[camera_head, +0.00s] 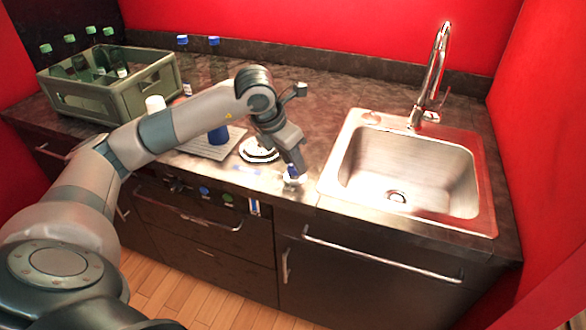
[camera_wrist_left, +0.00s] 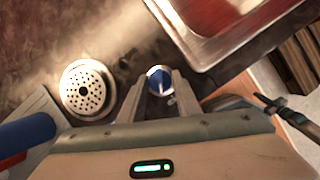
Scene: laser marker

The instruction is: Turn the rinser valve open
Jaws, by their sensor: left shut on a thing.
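The rinser valve is a small blue knob (camera_head: 292,172) on a pale base at the counter's front edge, left of the sink. In the left wrist view the blue knob (camera_wrist_left: 159,77) sits between the two fingertips. My left gripper (camera_head: 291,167) points down at the knob from above and is shut on it; its fingers (camera_wrist_left: 160,90) also show in the wrist view. The fingers hide part of the knob, and I cannot tell how far it is turned. The rinser (camera_head: 259,151) is a round perforated metal disc left of the knob, also in the wrist view (camera_wrist_left: 88,90). My right gripper is not in view.
The steel sink (camera_head: 352,180) with a tall faucet (camera_head: 433,75) is on the right. A green crate (camera_head: 115,98) with bottles stands at the back left. Drawers are below the counter.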

